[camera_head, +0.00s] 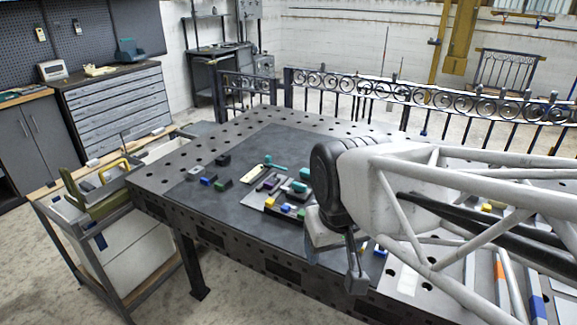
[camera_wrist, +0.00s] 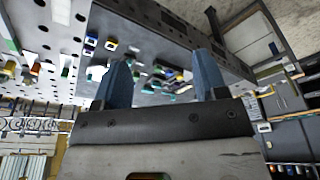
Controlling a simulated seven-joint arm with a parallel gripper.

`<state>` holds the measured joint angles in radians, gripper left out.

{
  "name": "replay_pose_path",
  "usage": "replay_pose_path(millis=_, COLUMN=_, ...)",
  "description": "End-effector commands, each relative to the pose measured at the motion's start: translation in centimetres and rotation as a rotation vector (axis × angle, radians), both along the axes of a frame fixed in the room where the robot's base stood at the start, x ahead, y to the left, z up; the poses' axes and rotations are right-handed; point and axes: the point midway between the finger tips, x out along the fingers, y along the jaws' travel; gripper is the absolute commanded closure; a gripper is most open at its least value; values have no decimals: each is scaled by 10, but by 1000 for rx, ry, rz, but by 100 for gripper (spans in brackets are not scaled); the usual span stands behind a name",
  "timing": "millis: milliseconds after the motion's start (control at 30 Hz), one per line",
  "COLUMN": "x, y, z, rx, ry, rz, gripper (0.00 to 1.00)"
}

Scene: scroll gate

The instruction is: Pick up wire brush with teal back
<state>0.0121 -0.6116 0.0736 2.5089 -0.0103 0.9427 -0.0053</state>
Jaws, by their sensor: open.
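Several small teal-topped items lie on the dark mat of the steel table (camera_head: 160,187). One long teal piece (camera_head: 275,164) lies toward the back, beside a cream strip. Two short teal blocks, one nearer the back (camera_head: 304,173) and one in front of it (camera_head: 298,187), lie to its right. They are too small for me to tell which is the wire brush. My gripper (camera_head: 356,283) hangs at the table's front side, right of these items. In the wrist view my gripper (camera_wrist: 163,60) shows two blue fingers spread apart with nothing held between them.
Small dark, blue and yellow blocks (camera_head: 286,208) lie among the items. A cart with a green bin (camera_head: 95,190) stands left of the table. A scrolled iron railing (camera_head: 430,97) runs behind it.

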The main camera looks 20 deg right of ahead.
Motion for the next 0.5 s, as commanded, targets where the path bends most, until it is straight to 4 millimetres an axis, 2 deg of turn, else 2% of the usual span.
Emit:
replay_pose_path(millis=167, x=29, y=-3, z=9, rx=-9, ry=15, rz=36, gripper=34)
replay_pose_path(millis=500, x=110, y=-15, z=26, rx=-33, ry=48, rz=139, gripper=34)
